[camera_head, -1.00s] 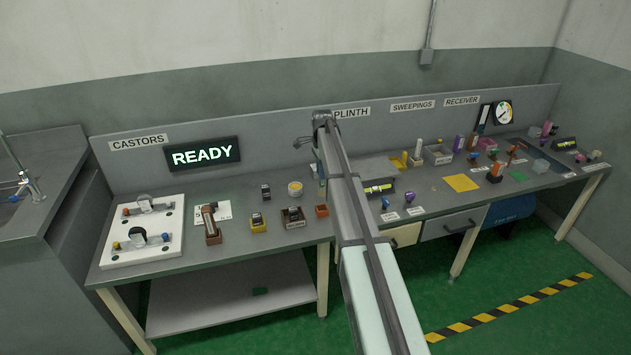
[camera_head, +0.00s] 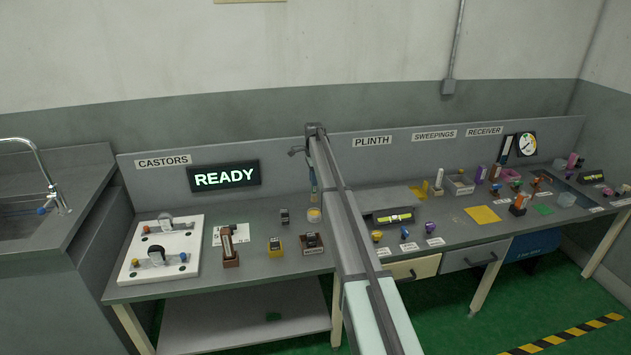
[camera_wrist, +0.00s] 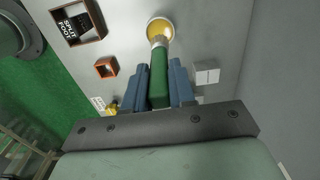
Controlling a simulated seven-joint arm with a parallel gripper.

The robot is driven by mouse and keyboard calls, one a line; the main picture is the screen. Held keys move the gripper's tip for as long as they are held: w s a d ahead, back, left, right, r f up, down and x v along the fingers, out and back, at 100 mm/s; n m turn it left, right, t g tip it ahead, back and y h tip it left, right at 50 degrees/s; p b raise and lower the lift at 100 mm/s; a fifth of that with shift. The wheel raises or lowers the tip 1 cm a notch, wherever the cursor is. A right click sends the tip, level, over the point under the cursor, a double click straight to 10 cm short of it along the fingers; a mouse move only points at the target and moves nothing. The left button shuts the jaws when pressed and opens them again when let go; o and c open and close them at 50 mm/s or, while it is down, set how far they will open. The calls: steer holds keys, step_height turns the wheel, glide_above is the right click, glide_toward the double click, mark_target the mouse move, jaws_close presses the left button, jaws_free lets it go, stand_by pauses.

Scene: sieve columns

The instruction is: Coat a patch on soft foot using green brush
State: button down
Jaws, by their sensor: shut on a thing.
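My gripper (camera_wrist: 161,72) is shut on the green brush (camera_wrist: 159,78), with a blue finger on each side of its handle. The brush's pale tip end meets the yellow inside of a small round pot (camera_wrist: 160,29) in the wrist view; whether it touches the contents I cannot tell. In the head view the brush (camera_head: 313,181) hangs upright above the pot (camera_head: 314,215). A dark brown box (camera_wrist: 84,24), whose label seems to read "SPLIT FOOT", lies left of the pot in the wrist view. I cannot tell which piece is the soft foot.
An orange-brown box (camera_wrist: 107,68) and a pale block (camera_wrist: 207,74) flank the gripper. A sign (camera_head: 224,176) reads READY. My arm hides part of the bench.

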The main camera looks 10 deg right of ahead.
mark_target(314, 192)
steer(key=shift+f, duration=2.8)
steer(key=shift+f, duration=0.6)
steer(key=shift+r, duration=0.1)
steer(key=shift+r, duration=3.45)
